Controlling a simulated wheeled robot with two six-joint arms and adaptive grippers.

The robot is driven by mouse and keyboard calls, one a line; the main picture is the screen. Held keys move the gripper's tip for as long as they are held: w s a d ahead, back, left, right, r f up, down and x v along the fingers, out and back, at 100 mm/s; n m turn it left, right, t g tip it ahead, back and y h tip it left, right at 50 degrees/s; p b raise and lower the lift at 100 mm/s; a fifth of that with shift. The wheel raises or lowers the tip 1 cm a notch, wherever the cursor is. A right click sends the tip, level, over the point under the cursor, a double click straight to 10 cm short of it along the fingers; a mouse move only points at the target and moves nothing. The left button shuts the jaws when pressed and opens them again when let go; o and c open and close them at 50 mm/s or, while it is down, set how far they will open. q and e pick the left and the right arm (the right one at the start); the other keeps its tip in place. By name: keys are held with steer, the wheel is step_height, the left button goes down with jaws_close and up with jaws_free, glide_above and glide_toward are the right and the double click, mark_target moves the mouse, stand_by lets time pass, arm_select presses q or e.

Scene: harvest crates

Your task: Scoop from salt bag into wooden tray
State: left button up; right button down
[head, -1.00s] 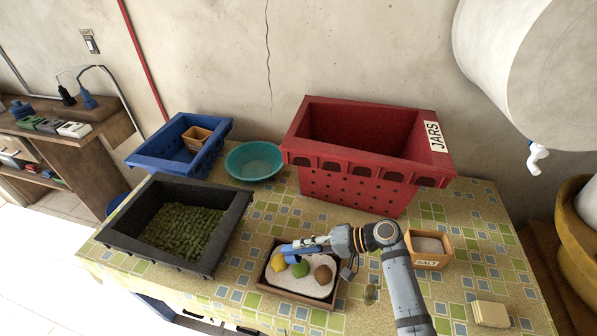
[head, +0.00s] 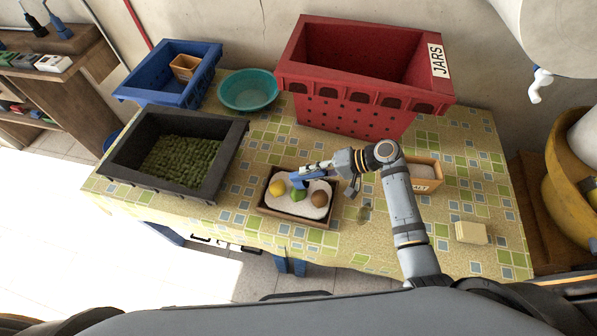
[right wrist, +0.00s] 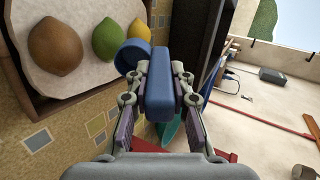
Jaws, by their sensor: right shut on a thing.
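My right gripper (head: 318,168) is shut on the handle of a blue scoop (head: 298,181), held over the wooden tray (head: 290,217). In the right wrist view the blue scoop (right wrist: 159,85) sits between both fingers, its round cup beside the tray. The tray has a white bed with a yellow lemon (head: 277,188), a green lime (head: 298,195) and a brown fruit (head: 319,199). Whether the scoop holds salt is hidden. The salt container (head: 426,184), a tan box labelled SALT, stands right of the tray, partly behind my arm. My left gripper is out of view.
A black crate (head: 150,183) of green produce stands left. A blue crate (head: 165,95), teal bowl (head: 248,106) and large red JARS crate (head: 350,118) line the back. A pale block (head: 471,232) lies front right.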

arm_select(q)
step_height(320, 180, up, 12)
steer(key=p, duration=1.1)
arm_select(e)
steer(key=w+d+r+g+h, duration=0.1)
steer(key=d+r+h, duration=0.25)
steer(key=d, duration=0.75)
steer(key=w+d+r+h, duration=0.15)
steer(key=d+h, duration=0.25)
steer(key=d, duration=0.8)
steer(key=d+r+g+h, duration=0.1)
steer(key=d+r+h, duration=0.25)
steer(key=d, duration=0.75)
arm_select(q)
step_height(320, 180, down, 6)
steer(key=b, duration=0.6)
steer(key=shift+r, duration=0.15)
arm_select(e)
step_height(320, 180, down, 5)
steer(key=shift+d+f, duration=0.1)
steer(key=shift+f+b, duration=1)
steer(key=shift+f, duration=1.3)
arm_select(q)
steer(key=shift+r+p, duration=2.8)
steer(key=shift+p, duration=1.05)
arm_select(e)
step_height(320, 180, up, 9)
steer(key=shift+f, duration=0.2)
